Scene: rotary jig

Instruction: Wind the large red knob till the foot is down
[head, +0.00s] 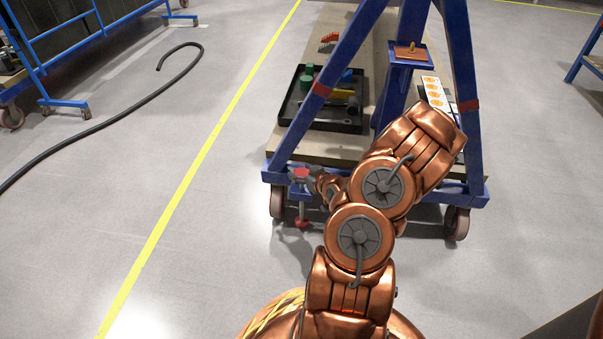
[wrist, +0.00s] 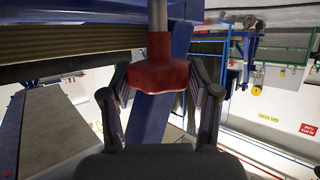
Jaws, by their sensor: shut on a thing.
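The large red knob (wrist: 158,75) is in the middle of the wrist view, on a grey stem. My gripper (wrist: 160,84) has one finger on each side of the knob and is shut on it. In the head view the red knob (head: 300,172) shows small at the front left corner of the blue frame, with my gripper (head: 304,175) at it. The red foot (head: 302,223) is below that corner, beside the left caster. I cannot tell whether it touches the floor.
The blue wheeled frame (head: 420,188) carries a wooden deck with a black tray (head: 325,126) of parts. Casters stand left (head: 277,202) and right (head: 456,223). A black hose (head: 120,115) lies on the floor at left. Floor around the yellow line (head: 200,160) is clear.

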